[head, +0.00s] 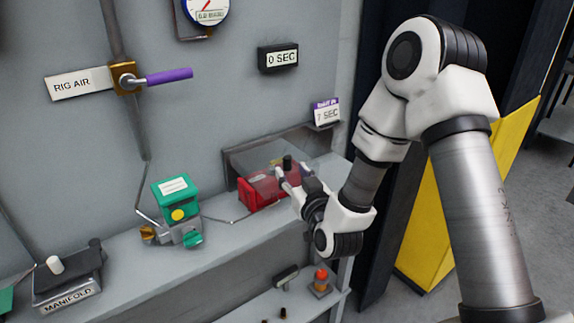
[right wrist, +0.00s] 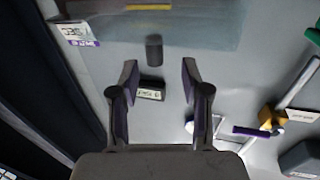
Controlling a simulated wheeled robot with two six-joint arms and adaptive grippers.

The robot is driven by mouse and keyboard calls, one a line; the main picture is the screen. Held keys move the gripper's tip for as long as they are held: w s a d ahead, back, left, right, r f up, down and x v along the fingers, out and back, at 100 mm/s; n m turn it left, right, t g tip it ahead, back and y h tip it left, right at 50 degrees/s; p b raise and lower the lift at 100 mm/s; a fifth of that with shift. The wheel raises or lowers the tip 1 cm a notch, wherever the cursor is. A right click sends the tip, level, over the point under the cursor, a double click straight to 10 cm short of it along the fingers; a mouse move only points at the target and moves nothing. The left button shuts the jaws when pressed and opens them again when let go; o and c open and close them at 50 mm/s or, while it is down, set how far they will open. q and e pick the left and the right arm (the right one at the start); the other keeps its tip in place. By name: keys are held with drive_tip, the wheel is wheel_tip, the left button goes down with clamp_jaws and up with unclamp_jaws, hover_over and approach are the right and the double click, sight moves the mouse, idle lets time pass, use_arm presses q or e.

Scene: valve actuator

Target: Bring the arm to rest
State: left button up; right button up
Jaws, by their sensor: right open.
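My right arm reaches in from the right of the head view. Its gripper (head: 292,178) is beside a red box (head: 262,188) that stands behind a clear panel (head: 254,160) on the shelf. In the right wrist view the right gripper (right wrist: 158,75) has its fingers spread. A dark cylinder (right wrist: 154,50) shows beyond the fingertips, and nothing is seen held between them. I cannot tell whether the gripper touches the panel. My left gripper is out of both views.
A green-topped valve unit (head: 176,200) stands on the shelf (head: 228,240). A manifold (head: 68,280) is at the left. A purple-handled valve (head: 165,77) and a "0 SEC" display (head: 278,57) are on the wall.

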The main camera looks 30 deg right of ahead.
drive_tip(key=shift+s+a, duration=0.2)
drive_tip(key=shift+s, duration=0.85)
drive_tip(key=shift+f, duration=0.1)
